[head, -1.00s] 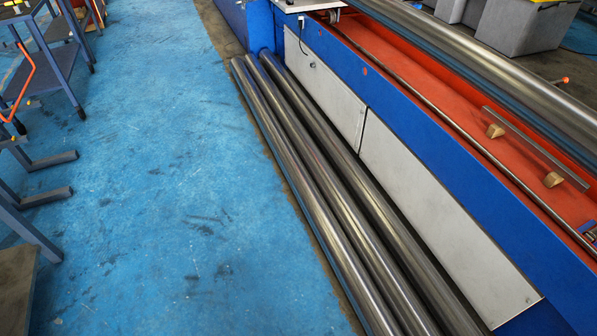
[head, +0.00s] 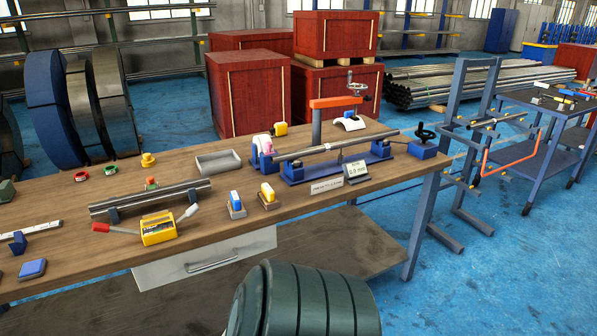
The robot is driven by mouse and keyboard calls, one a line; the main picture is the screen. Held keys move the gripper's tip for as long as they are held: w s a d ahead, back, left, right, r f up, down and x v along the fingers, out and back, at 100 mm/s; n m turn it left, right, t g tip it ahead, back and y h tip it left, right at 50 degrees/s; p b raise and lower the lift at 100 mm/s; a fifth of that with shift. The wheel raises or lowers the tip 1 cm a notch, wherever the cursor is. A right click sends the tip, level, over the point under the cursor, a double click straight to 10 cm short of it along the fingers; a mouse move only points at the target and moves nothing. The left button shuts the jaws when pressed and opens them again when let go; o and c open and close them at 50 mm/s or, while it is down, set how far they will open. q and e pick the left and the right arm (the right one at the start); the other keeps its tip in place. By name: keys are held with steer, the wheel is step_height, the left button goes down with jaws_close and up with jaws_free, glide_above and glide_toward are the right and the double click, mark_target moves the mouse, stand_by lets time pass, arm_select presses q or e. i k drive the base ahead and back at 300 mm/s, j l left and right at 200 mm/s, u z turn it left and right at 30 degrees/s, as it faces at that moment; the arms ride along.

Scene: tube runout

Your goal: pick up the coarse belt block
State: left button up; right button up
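Two small blocks stand side by side on the wooden workbench (head: 340,198): one with a blue top (head: 236,204) and one with a yellow top (head: 268,195), both with pale greyish sides. A flat blue block (head: 33,269) lies at the front left. I cannot tell from this view which one is the coarse belt block. Neither of my grippers is in view.
A tube rests on a blue fixture (head: 325,168) beside a small display (head: 356,172). Another tube (head: 150,199) lies on supports near a yellow box (head: 158,228). A dark green ribbed drum-like thing (head: 310,305) stands before the bench.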

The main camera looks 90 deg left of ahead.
mark_target(267, 197)
steer(key=u, duration=2.95)
